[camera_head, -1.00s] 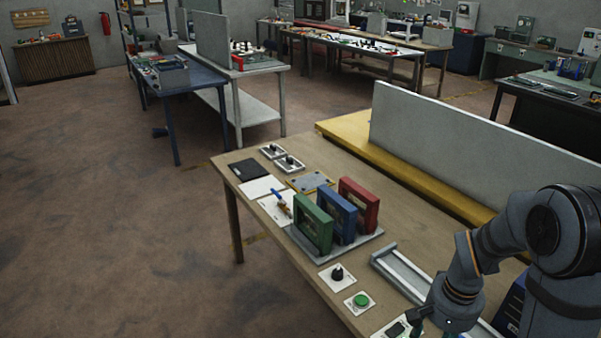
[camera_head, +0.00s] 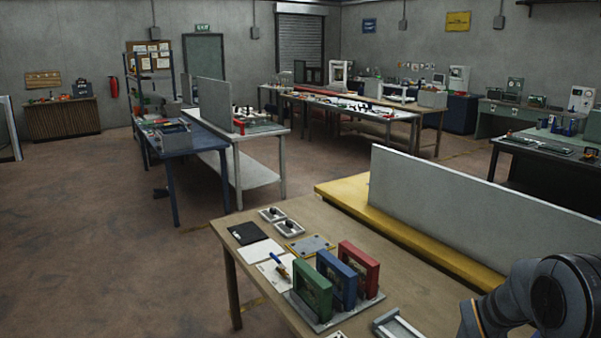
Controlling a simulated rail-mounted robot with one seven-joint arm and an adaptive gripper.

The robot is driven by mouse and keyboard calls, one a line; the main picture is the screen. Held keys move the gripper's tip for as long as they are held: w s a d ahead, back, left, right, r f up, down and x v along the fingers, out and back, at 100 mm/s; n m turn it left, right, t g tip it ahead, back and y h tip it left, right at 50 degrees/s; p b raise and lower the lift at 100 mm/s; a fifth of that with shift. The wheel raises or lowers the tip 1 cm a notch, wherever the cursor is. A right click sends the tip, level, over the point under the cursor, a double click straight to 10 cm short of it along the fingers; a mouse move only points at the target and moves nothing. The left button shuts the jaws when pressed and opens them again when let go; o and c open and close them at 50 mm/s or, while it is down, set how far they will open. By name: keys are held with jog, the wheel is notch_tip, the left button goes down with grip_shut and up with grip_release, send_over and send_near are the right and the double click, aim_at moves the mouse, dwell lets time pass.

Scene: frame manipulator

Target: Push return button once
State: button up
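No push button shows in the current head view. The near part of the wooden workbench (camera_head: 405,285), where a round green button and a black knob showed earlier, is cut off by the bottom edge. I cannot tell which control is the return button. My gripper is out of view. Only part of my dark grey arm shows at the bottom right.
Green (camera_head: 311,290), blue (camera_head: 337,280) and red (camera_head: 359,268) frames stand upright on a grey base. A metal rail tray (camera_head: 398,326) lies to their right, partly cut off. A grey panel (camera_head: 480,220) rises behind the bench on a yellow strip (camera_head: 345,192).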

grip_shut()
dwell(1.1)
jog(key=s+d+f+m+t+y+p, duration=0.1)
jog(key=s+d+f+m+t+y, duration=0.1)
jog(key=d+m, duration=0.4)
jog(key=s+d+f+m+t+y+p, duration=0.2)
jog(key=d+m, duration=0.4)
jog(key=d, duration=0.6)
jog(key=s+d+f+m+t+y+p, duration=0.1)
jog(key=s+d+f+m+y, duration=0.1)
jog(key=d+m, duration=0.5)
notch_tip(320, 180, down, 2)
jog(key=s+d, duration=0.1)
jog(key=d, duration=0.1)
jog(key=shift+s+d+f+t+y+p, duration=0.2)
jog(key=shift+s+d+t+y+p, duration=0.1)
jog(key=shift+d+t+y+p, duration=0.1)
